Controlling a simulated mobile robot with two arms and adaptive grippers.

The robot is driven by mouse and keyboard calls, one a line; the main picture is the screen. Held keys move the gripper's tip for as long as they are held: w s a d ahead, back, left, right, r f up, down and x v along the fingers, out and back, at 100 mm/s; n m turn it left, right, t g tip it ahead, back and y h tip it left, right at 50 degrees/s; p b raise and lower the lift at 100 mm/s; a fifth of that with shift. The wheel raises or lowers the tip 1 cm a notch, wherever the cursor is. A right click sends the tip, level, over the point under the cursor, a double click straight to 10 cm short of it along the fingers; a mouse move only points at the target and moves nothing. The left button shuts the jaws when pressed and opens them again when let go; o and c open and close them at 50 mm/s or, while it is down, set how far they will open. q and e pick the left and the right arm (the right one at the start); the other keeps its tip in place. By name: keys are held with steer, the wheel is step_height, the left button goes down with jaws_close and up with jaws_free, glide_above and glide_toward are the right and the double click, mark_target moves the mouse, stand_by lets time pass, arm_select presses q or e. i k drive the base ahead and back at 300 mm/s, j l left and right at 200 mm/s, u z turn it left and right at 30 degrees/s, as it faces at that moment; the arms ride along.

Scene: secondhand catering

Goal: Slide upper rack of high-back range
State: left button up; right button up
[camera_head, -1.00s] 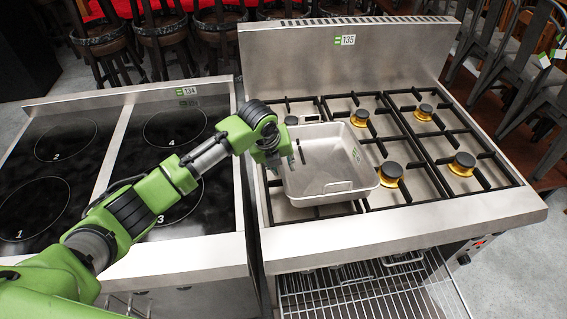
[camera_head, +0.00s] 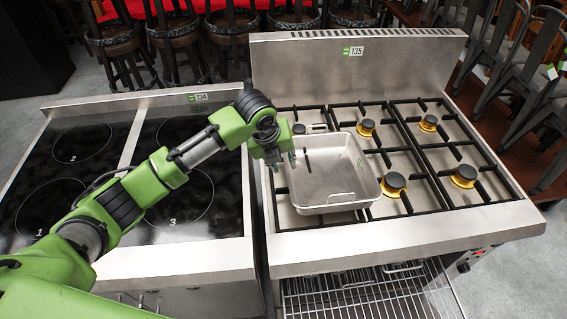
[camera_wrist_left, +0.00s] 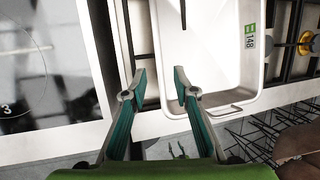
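The high-back range (camera_head: 355,70) has a tall steel back panel and several burners under black grates. A wire rack (camera_head: 350,300) sticks out at its front, below the cooktop; its lower part is cut off by the picture edge. A steel pan (camera_head: 322,205) stands on the left front of the cooktop. My left gripper (camera_head: 279,163) is at the pan's left side. In the left wrist view my left gripper (camera_wrist_left: 160,80) has its fingers apart, with the pan's left rim between them in the picture; contact cannot be told. My right gripper is not in view.
A black-topped cooker (camera_head: 205,265) stands left of the range, with a narrow gap between. Wooden stools (camera_head: 235,40) stand behind, and metal chairs (camera_head: 500,85) stand at the right. Bare floor (camera_head: 515,280) shows at the front right.

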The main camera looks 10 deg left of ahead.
mark_target(444, 271)
steer(key=z, duration=0.9)
steer(key=k, duration=0.05)
